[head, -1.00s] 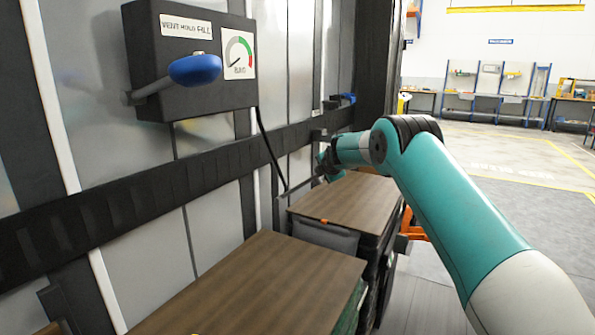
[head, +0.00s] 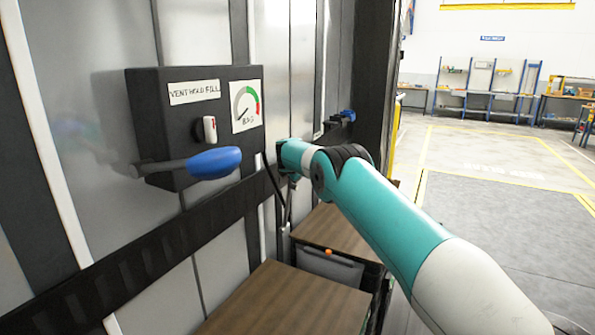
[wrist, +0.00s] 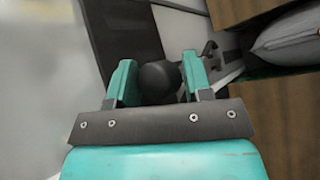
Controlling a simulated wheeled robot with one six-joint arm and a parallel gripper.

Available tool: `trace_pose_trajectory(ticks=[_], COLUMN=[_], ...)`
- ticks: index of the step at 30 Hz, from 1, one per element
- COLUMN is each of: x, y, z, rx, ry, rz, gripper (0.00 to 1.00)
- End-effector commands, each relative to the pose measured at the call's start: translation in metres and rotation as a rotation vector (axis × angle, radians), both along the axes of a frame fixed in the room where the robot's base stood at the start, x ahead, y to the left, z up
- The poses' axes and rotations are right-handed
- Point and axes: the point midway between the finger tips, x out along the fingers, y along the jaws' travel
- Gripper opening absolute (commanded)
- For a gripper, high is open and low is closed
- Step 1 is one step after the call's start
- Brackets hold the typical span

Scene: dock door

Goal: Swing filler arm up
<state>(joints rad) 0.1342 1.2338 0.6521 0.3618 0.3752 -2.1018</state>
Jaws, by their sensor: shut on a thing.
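My gripper (wrist: 159,75) is shut on a round black knob (wrist: 157,85) in the wrist view, one teal finger on each side of it. The knob looks like the handle of the filler arm, whose thin grey rod (head: 288,213) hangs below my gripper (head: 289,178) in the head view. The gripper is beside the metal wall, above the gap near the crates. My wrist hides most of the knob and fingers in the head view.
A black control box (head: 160,105) with a gauge (head: 245,105), a small white-tipped switch (head: 209,129) and a blue-handled lever (head: 214,162) is at left. Wood-topped crates (head: 285,300) stand below. Another blue handle (head: 347,116) is on the wall. Open floor (head: 500,220) lies right.

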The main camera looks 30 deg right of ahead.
Motion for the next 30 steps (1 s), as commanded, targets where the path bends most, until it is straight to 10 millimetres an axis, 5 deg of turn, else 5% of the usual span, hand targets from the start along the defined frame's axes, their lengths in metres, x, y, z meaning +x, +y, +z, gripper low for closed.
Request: trace_pose_trajectory(ticks=[18,19,20,30], x=[0.0038,0.0037,0.0037,0.0021], y=[0.0099,0.0099,0.0100,0.0098], z=[-0.0035,-0.0036,-0.0037,-0.0063], rx=[0.007,0.006,0.006,0.006], ry=[0.002,0.003,0.003,0.012], rz=[0.006,0.006,0.006,0.005], gripper=[0.04,0.54,0.61,0.63])
